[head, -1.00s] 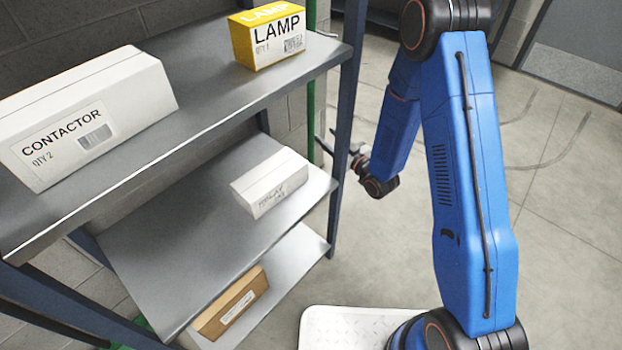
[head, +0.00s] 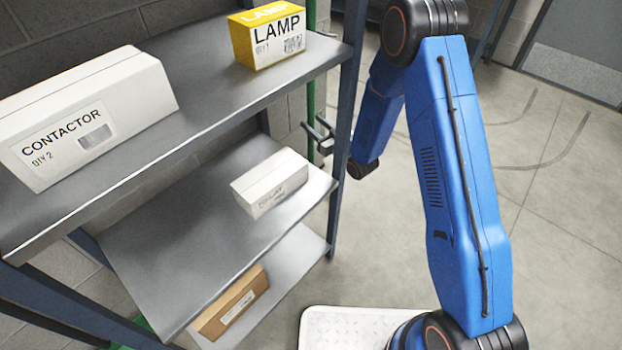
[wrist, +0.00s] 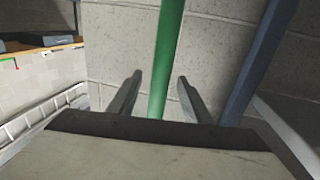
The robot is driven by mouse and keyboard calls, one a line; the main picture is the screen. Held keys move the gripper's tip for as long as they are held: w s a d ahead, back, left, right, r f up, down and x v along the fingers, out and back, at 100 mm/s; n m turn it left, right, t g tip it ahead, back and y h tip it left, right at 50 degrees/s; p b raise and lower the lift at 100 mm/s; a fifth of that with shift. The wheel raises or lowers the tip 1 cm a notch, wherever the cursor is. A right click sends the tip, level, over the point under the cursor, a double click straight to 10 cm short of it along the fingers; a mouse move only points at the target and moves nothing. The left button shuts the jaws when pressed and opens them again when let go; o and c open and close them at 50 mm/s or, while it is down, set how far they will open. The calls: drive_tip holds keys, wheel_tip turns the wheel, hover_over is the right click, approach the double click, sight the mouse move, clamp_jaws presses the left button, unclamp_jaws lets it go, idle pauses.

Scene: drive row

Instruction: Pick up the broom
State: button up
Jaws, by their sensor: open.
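A green pole, which looks like the broom's handle (head: 311,85), stands upright behind the right end of the shelf rack in the head view. In the wrist view the green handle (wrist: 168,60) runs down between my two fingers, leaning slightly. I cannot tell whether it is inside the jaws or just beyond them. My gripper (head: 314,124) is open beside the handle in the head view; its fingertips (wrist: 159,78) show apart in the wrist view. No touch on the handle shows.
A dark blue rack post (head: 346,110) stands close to my gripper; a blue post (wrist: 254,60) shows right of the handle. The upper shelf (head: 215,105) holds a contactor box (head: 90,110) and a lamp box (head: 268,38). Floor at the right is clear.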

clamp_jaws()
idle(1.4)
